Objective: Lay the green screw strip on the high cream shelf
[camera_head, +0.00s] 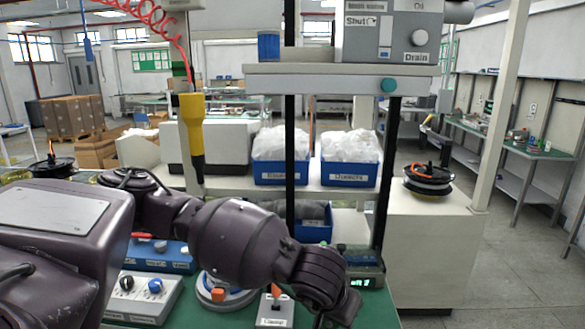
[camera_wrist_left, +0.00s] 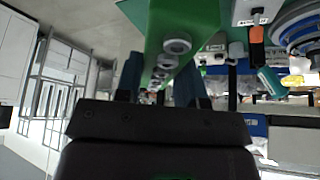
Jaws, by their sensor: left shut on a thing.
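In the left wrist view a long green strip (camera_wrist_left: 153,40) with a row of several grey round screw heads runs between the two fingers of my left gripper (camera_wrist_left: 158,80). The gripper is shut on it. In the head view my left arm reaches across the bench to the lower middle; its gripper and the strip cannot be made out there. The high cream shelf (camera_head: 300,71) spans the upper middle, above and behind the arm. A grey control box (camera_head: 392,32) stands on its right part and a blue cylinder (camera_head: 268,46) on its left part. My right gripper is not in view.
Dark posts (camera_head: 290,150) rise by the shelf. A yellow power screwdriver (camera_head: 191,125) hangs left of it on a red coiled hose. Blue bins (camera_head: 349,174) with white bags stand behind. Switch boxes (camera_head: 145,300) and a clamp block (camera_head: 275,312) lie on the green bench top.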

